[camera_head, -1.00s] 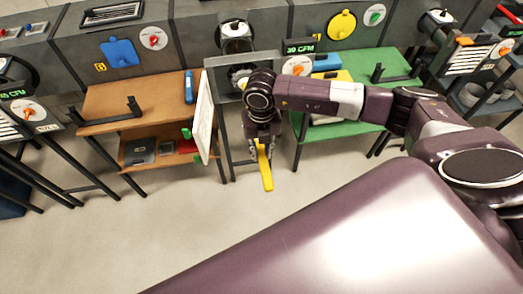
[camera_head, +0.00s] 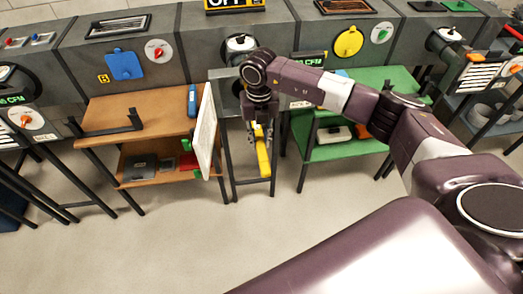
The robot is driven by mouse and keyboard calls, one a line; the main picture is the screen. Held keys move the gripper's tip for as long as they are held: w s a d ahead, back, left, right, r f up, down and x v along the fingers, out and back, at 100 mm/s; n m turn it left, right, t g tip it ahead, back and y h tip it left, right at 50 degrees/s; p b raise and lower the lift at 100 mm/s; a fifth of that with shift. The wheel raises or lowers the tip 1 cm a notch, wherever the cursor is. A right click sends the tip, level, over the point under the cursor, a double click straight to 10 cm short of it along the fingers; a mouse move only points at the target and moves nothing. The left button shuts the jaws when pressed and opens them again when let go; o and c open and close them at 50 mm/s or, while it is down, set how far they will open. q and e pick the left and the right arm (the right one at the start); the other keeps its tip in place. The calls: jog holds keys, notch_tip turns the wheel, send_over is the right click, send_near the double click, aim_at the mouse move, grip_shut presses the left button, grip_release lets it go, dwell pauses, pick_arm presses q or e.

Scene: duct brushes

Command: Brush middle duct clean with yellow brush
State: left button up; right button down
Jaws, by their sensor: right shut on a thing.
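My right gripper (camera_head: 259,139) is shut on the yellow brush (camera_head: 264,163), which hangs down from it. The brush is in front of the dark legs below the middle duct (camera_head: 224,85). My wrist and forearm hide much of the middle duct's front, so I cannot tell how dirty its inside is. The brush and the duct look apart. A pale panel (camera_head: 206,132) stands upright just left of the brush, like an open door. My left gripper is not in view.
A brown shelf table (camera_head: 105,113) with a blue item (camera_head: 192,100) stands to the left. A green shelf table (camera_head: 330,152) stands to the right. Dark ducts run along the back, with a blue cover (camera_head: 123,65) and a yellow cover (camera_head: 348,41). The floor in front is clear.

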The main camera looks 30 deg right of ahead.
aim_at(257, 128)
jog(key=w+b, duration=0.1)
jog(key=w+d+b, duration=0.1)
jog(key=w, duration=0.1)
jog(key=w+b, duration=0.1)
jog(key=w, duration=0.1)
jog(key=shift+d+f+b, duration=0.15)
jog(key=shift+d+b, duration=0.1)
jog(key=shift+b, duration=0.1)
jog(key=shift+w+d+b, duration=0.25)
jog(key=shift+w+b, duration=0.15)
jog(key=shift+w, duration=0.35)
jog(key=shift+r, duration=0.2)
